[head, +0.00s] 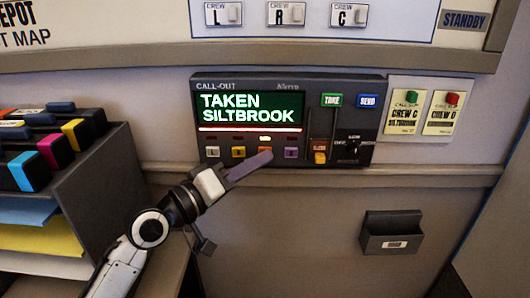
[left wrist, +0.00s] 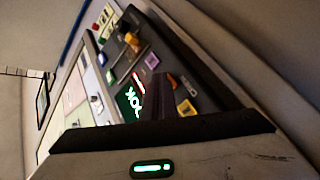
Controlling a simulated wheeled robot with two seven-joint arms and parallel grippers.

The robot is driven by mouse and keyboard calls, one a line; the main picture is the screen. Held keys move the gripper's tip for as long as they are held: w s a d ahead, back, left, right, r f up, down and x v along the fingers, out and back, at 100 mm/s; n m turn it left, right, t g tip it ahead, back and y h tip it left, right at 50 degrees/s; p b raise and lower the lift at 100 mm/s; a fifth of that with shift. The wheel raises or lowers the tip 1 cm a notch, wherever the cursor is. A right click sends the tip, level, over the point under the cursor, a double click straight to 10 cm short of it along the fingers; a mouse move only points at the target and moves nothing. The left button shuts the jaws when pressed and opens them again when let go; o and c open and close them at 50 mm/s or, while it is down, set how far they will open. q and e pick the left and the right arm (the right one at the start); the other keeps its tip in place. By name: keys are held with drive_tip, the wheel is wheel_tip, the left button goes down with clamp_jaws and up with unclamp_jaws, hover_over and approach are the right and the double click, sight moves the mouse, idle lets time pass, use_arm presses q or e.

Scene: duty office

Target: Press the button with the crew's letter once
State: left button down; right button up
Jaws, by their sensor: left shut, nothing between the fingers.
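The call-out panel (head: 292,84) hangs on the wall in the head view. Its green screen (head: 248,108) reads TAKEN SILTBROOK. Below it is a row of small buttons: a white one (head: 212,152) that seems marked L, a yellow one (head: 238,152), one mostly hidden behind my fingers, and a purple one (head: 291,153). The left wrist view shows the screen (left wrist: 130,101) beside the fingers.
A green TAKE key (head: 331,100) and a blue SEND key (head: 367,101) sit at the panel's upper right. Right of it are a CREW C SILTBROOK card (head: 405,118) and a CREW D card (head: 443,115). A ledge runs under the panel. A binder rack (head: 100,180) stands left.

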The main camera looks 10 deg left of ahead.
use_arm(q)
drive_tip(key=shift+s+d+p, duration=0.15)
drive_tip(key=shift+s+p, duration=0.15)
drive_tip(key=shift+s, duration=0.35)
drive_tip(key=s+p, duration=0.1)
drive_tip(key=s, duration=0.1)
drive_tip(key=s+d+p, duration=0.1)
drive_tip(key=s, duration=0.2)
idle(0.7)
